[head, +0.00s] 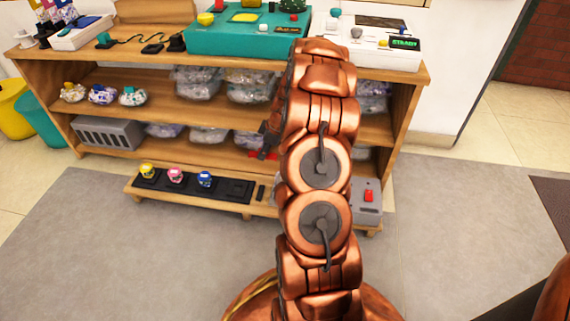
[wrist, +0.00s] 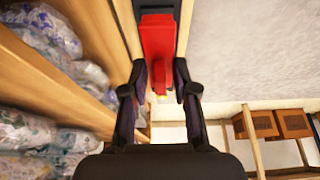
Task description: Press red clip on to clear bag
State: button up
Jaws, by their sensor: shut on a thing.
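My gripper (wrist: 160,80) is shut on the red clip (wrist: 157,45), which sticks out beyond the fingertips in the wrist view. In the head view my gripper is mostly hidden behind my arm, and a bit of the red clip (head: 262,155) shows by the middle shelves. Several clear bags (head: 208,134) lie on the shelves; they also fill the left of the wrist view (wrist: 40,85). The clip is apart from these bags. I cannot tell which clear bag the task means.
Three small bags with coloured tops (head: 103,95) sit at the shelf's left. A low black tray (head: 232,187) holds yellow, pink and blue items. A grey box with a red part (head: 368,196) stands right of it. Teal (head: 245,38) and white (head: 375,45) consoles stand on top. Floor in front is clear.

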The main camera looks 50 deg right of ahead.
jog(key=shift+n, duration=0.4)
jog(key=s+d+f, duration=0.1)
jog(key=f, duration=0.2)
jog(key=s+d+f+b, duration=0.1)
jog(key=s+d+f, duration=0.1)
jog(key=f, duration=0.2)
jog(key=s+d+f+b, duration=0.1)
jog(key=s+d+f, duration=0.1)
jog(key=f, duration=0.2)
jog(key=shift+d+f, duration=0.15)
jog(key=shift+f, duration=0.05)
jog(key=shift+s+d+b, duration=0.15)
jog(key=shift+b, duration=0.35)
dwell(0.3)
jog(key=shift+b, duration=0.6)
dwell(1.2)
jog(key=shift+f+b, duration=0.55)
jog(key=shift+f, duration=0.25)
dwell(1.2)
jog(key=o, duration=0.9)
